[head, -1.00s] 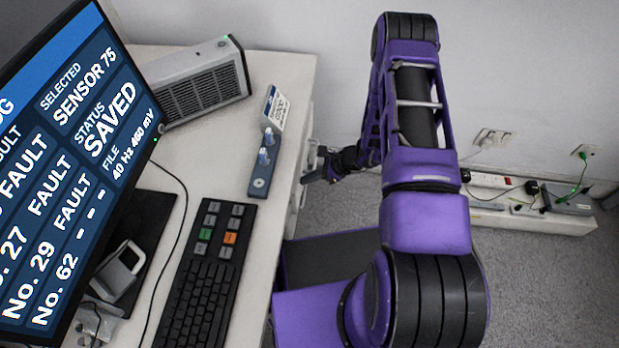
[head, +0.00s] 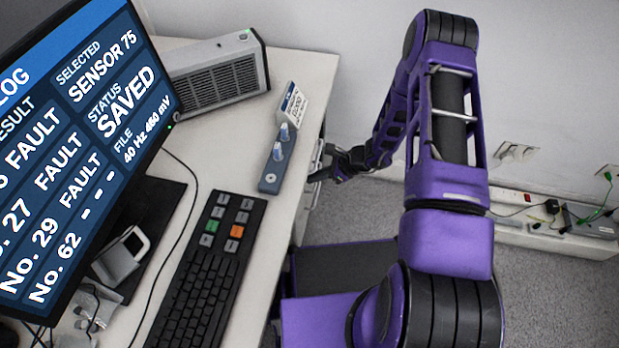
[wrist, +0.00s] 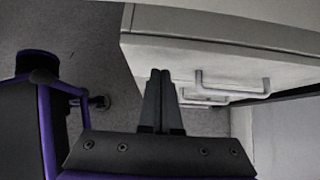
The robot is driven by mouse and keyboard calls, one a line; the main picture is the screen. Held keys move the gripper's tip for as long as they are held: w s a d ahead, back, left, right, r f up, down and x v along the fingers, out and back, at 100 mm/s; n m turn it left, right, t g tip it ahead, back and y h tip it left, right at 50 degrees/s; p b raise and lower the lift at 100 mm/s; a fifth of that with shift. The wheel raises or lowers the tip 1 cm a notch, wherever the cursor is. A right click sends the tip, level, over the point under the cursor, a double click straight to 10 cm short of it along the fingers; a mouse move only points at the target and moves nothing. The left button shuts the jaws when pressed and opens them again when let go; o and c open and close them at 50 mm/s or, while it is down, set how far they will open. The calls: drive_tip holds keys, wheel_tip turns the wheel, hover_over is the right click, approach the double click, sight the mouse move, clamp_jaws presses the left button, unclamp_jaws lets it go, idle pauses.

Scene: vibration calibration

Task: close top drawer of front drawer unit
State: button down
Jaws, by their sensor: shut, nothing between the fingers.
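The front drawer unit (head: 309,203) sits under the right edge of the desk, and only a narrow strip of its front and handles shows in the head view. In the wrist view a pale drawer front (wrist: 165,58) lies just under the desk top, with a bar handle (wrist: 235,93) and more handles below it. How far the top drawer stands out is not clear. My gripper (head: 316,177) is beside the drawer fronts, low at the desk edge. In the wrist view my gripper (wrist: 160,75) has its fingers together and empty, left of the handles, overlapping the drawer front's lower edge. Contact cannot be told.
The desk (head: 225,150) carries a monitor (head: 75,130), a keyboard (head: 208,270), a grey vented box (head: 215,75) and a small knob panel (head: 280,155). A wall and a power strip (head: 540,215) lie behind my arm. Grey floor (head: 550,290) is open at right.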

drive_tip(key=p+v, duration=0.1)
drive_tip(key=v, duration=1)
drive_tip(key=shift+d+f, duration=0.35)
drive_tip(key=shift+d, duration=0.05)
